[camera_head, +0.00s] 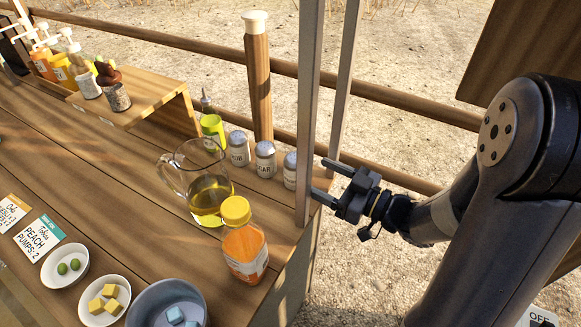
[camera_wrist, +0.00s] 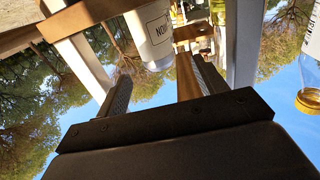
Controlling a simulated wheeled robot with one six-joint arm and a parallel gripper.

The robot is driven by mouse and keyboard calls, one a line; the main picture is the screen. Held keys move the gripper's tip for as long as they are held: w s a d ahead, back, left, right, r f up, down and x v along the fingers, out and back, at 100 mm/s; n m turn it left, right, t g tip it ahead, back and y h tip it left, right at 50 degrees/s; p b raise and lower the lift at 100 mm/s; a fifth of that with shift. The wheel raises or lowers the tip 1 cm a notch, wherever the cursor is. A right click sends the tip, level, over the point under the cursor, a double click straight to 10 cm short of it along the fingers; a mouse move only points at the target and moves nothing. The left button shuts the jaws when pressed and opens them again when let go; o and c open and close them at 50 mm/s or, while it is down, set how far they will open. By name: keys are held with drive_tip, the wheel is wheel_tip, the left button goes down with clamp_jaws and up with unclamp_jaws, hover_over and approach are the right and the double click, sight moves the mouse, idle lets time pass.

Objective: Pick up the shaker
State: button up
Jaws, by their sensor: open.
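Three white shakers with grey metal caps stand in a row near the counter's far right edge: the left one (camera_head: 238,149), the middle one (camera_head: 265,161) and the right one (camera_head: 289,172). The right one is partly hidden by a grey post. My gripper (camera_head: 318,177) is open and empty, just right of that post, with its fingers pointing left toward the right shaker. In the wrist view, a white labelled shaker (camera_wrist: 154,30) shows upside down ahead of the gap between the open fingers (camera_wrist: 160,85). It looks apart from both fingers.
The grey post (camera_head: 309,100) rises close to my fingers. A tall wooden mill (camera_head: 258,80) stands behind the shakers. A glass pitcher (camera_head: 178,180), a green bottle (camera_head: 211,126) and an orange bottle with yellow cap (camera_head: 244,250) are nearby. A raised wooden shelf (camera_head: 150,92) is at the back left.

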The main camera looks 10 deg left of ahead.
sight(294, 162)
drive_tip(key=shift+x, duration=3.8)
drive_tip(key=shift+w+r, duration=0.1)
drive_tip(key=shift+w, duration=0.1)
drive_tip(key=shift+c, duration=0.4)
drive_tip(key=shift+d, duration=0.1)
drive_tip(key=c, duration=1.1)
